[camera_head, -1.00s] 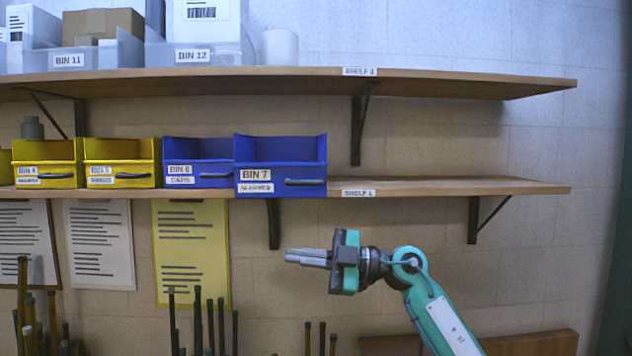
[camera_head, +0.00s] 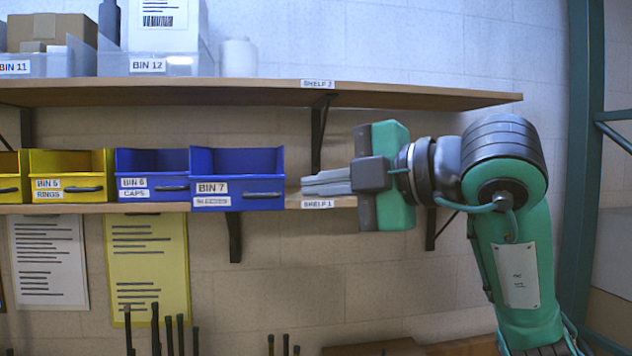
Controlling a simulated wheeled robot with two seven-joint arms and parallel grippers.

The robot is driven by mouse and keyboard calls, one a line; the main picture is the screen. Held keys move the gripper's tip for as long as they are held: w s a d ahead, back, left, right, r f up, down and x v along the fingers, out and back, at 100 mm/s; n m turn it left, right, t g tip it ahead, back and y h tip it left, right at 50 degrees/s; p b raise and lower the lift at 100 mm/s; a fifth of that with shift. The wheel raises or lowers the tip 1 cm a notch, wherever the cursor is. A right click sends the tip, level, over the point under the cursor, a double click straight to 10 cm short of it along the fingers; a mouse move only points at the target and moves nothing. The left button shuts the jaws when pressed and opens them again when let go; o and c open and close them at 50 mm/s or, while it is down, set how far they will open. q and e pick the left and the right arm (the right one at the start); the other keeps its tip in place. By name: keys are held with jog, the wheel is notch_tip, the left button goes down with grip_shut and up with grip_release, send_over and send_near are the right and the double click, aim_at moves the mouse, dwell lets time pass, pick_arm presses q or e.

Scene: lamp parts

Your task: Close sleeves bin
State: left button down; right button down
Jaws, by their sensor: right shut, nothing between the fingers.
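The sleeves bin is the blue Bin 7 (camera_head: 237,192) at the right end of the bin row on Shelf 1 (camera_head: 270,204). Its label reads BIN 7 with a blurred second line, and a dark handle crosses its front. It appears to stand slightly forward of the blue Bin 6 (camera_head: 153,184) to its left. My right gripper (camera_head: 304,186) is shut and empty, fingers pointing left, just right of Bin 7's front. A small gap shows between fingertips and bin. My left gripper is out of view.
A yellow Bin 5 (camera_head: 70,185) stands left of Bin 6. Shelf 2 (camera_head: 250,93) runs above with the clear Bin 12 (camera_head: 150,66) and a white cylinder (camera_head: 239,58). Papers (camera_head: 148,265) hang below Shelf 1. A green post (camera_head: 585,130) stands at the right.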

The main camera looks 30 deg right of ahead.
aim_at(253, 196)
jog(key=p+x, duration=0.1)
jog(key=x, duration=0.2)
jog(key=d+p+x, duration=0.1)
jog(key=x, duration=0.2)
jog(key=w+d+p+x, duration=0.1)
jog(key=p+x, duration=0.1)
jog(key=x, duration=0.2)
jog(key=shift+w, duration=0.1)
jog(key=shift+w+d+f, duration=0.15)
jog(key=shift+w+f, duration=0.05)
jog(key=shift+w, duration=0.15)
